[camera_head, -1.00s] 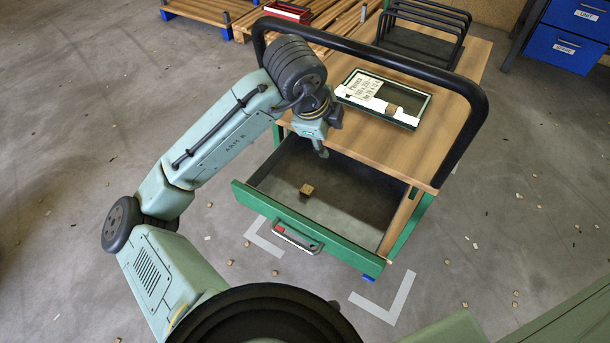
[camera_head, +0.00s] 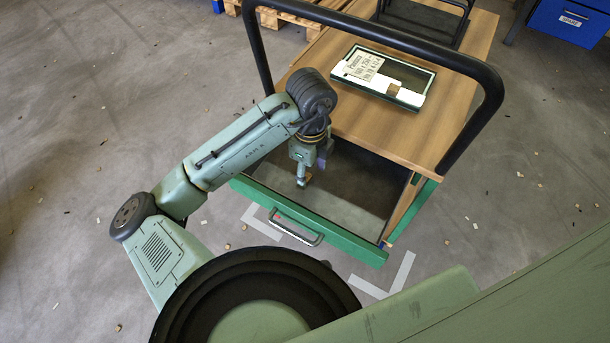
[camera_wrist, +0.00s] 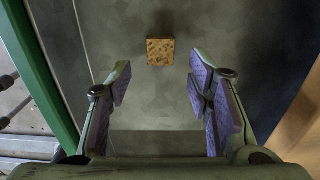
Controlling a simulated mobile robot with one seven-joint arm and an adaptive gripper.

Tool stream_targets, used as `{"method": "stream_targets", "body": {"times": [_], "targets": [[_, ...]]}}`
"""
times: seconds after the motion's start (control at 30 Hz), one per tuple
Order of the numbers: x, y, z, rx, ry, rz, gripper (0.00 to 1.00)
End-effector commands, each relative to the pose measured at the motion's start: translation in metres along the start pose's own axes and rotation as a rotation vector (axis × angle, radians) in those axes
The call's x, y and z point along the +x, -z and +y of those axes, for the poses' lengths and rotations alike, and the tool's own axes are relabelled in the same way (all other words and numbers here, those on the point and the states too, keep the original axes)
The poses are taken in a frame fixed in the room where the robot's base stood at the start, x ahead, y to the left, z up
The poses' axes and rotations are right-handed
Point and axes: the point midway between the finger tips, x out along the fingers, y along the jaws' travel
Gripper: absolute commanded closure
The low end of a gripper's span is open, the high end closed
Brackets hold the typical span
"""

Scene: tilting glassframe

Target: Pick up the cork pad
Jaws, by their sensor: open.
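The cork pad (camera_wrist: 160,51) is a small speckled brown block. It lies flat on the grey floor of the open drawer (camera_head: 365,190), ahead of my gripper in the wrist view. In the head view, the pad (camera_head: 308,177) is mostly hidden behind my gripper (camera_head: 302,182), which reaches down into the drawer. In the wrist view, my gripper (camera_wrist: 160,85) is open and empty. Its two purple-padded fingers stand wide to the left and right, with the pad lying beyond their tips, between their lines.
The drawer's green front wall (camera_head: 300,222) and the wooden tabletop (camera_head: 450,110) bound the space around my gripper. A dark bent rail (camera_head: 400,45) arches over the cart. A glass frame (camera_head: 385,78) with a paper label and a small brown piece lies on the tabletop.

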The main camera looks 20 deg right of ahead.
Motion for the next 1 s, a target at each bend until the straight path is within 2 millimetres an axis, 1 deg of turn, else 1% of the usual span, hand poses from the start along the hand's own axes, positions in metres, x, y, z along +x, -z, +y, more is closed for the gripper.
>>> {"method": "stream_targets", "body": {"times": [0.1, 0.2, 0.43, 0.9, 1.0], "targets": [[0.015, 0.000, 0.000, -0.003, -0.001, 0.001, 0.53], [0.022, 0.000, 0.000, -0.001, -0.001, 0.001, 0.53], [0.023, 0.000, 0.000, -0.001, 0.000, 0.000, 0.53], [0.023, 0.000, 0.000, -0.001, 0.000, 0.000, 0.84], [0.023, 0.000, 0.000, -0.001, 0.000, 0.000, 0.85]]}}
